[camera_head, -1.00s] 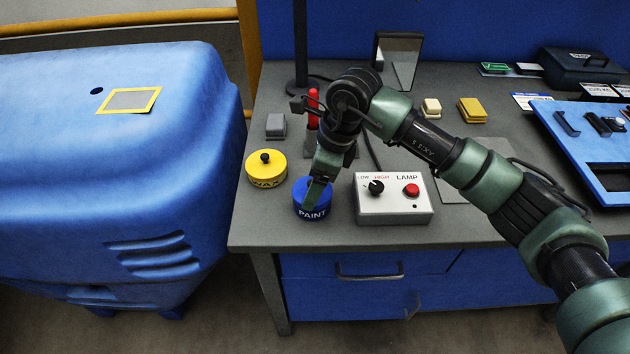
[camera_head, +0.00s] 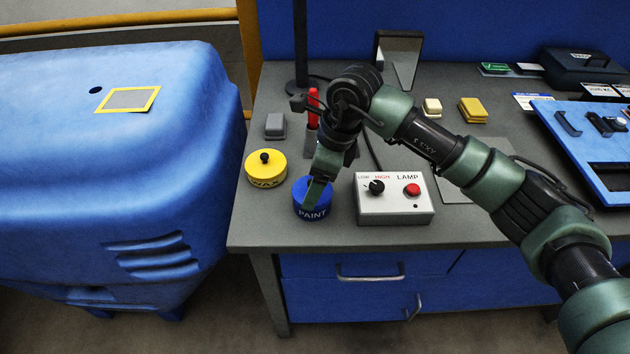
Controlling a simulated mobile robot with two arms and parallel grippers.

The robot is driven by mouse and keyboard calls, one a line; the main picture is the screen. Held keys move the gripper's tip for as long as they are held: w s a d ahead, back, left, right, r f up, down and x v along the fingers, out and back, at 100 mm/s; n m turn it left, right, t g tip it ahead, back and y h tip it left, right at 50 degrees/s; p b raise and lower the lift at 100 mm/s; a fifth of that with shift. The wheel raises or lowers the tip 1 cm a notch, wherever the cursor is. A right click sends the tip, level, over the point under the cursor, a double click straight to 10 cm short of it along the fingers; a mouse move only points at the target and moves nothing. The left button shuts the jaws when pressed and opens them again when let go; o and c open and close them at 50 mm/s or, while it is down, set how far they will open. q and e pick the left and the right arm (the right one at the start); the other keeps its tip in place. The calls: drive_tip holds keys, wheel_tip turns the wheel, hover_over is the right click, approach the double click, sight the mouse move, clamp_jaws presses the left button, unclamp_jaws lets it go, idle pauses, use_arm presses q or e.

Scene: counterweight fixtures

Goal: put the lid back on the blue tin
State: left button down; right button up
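The blue tin (camera_head: 312,212), labelled PAINT, stands upright near the front left of the grey bench. My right gripper (camera_head: 316,191) points down at the top of this tin, with its fingers in front of the tin's upper face. The fingers and wrist hide the middle of the top, so I cannot tell whether they grip a lid or its knob. I cannot see a separate lid for the blue tin lying on the bench. My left gripper is not in view.
A yellow WAX tin (camera_head: 266,170) with a black knob stands left of the blue tin. A lamp control box (camera_head: 394,205) is close on the right. A grey block (camera_head: 275,125) and a red-handled tool (camera_head: 313,106) are behind. A blue tray (camera_head: 583,150) lies at right.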

idle(0.3)
drive_tip(key=o, duration=1.4)
drive_tip(key=shift+c, duration=0.2)
drive_tip(key=shift+r+p, duration=1.4)
drive_tip(key=shift+r, duration=2.15)
clamp_jaws()
